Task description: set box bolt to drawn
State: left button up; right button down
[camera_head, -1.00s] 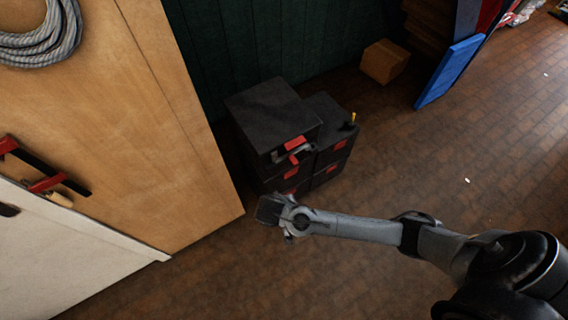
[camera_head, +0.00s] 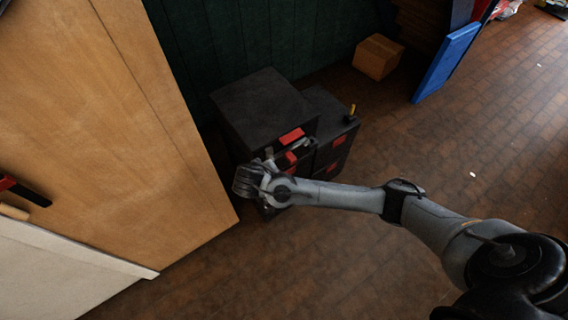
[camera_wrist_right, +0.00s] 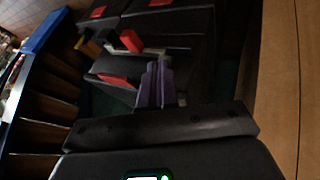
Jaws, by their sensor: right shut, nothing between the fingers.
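A black box unit (camera_head: 262,98) stands on the floor against the dark green wall, with red patches on its front. The box bolt seems to be the pale grey bar (camera_wrist_right: 155,50) with an upright red tab (camera_wrist_right: 131,41) in the right wrist view. In the head view a red part (camera_head: 291,157) shows below a red patch (camera_head: 291,135), and the bolt is partly covered. My right gripper (camera_wrist_right: 160,68) is shut and empty, its fingertips pointing at the box front just below the bar. I cannot tell whether they touch. My left gripper is not in view.
A second, lower black box (camera_head: 335,120) stands close on the right, with a small yellow-tipped item (camera_head: 352,111) on top. A wooden panel (camera_head: 150,130) rises close on the left. A cardboard box (camera_head: 378,57) and blue board (camera_head: 446,62) stand behind.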

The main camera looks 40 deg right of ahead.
jog(key=w+d+f+b, duration=0.2)
jog(key=d+f+b, duration=0.2)
jog(key=d+f, duration=0.4)
jog(key=shift+w+d, duration=0.35)
jog(key=shift+d, duration=0.2)
dwell(0.3)
